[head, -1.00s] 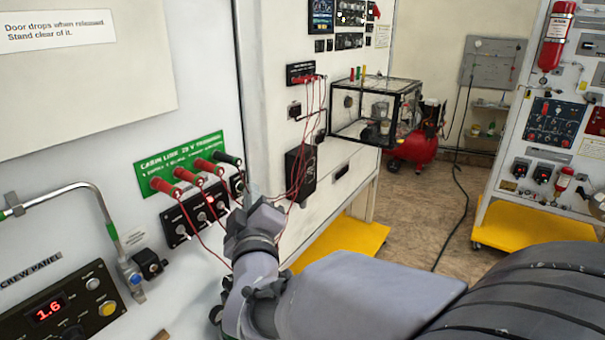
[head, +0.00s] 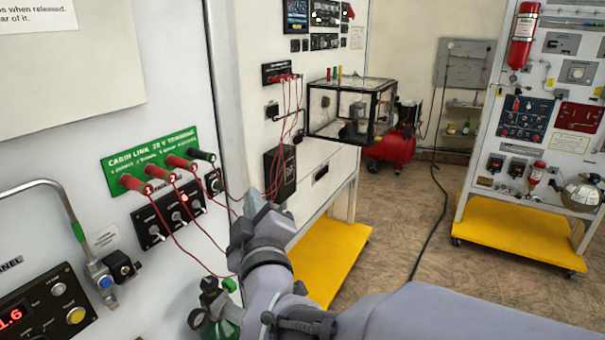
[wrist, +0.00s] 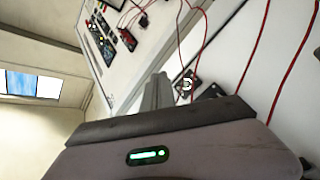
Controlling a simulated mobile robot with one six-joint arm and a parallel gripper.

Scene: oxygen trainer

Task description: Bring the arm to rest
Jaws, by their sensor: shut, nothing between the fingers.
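My gripper (head: 258,204) is at the lower middle of the head view, in front of the white panel and below the green cabin link board (head: 160,158). Its fingers are together and empty. In the wrist view the shut fingers (wrist: 157,92) point toward the white panel, with red wires to their right. My arm reaches in from the lower right of the head view. I cannot tell whether the gripper touches any wire.
Red leads hang from the plugs on the green board and run behind my gripper. A green cylinder (head: 217,318) stands below it. A clear box (head: 350,110), a red compressor (head: 392,146) and a wheeled rack (head: 520,232) stand farther back. Open floor (head: 400,240) lies between.

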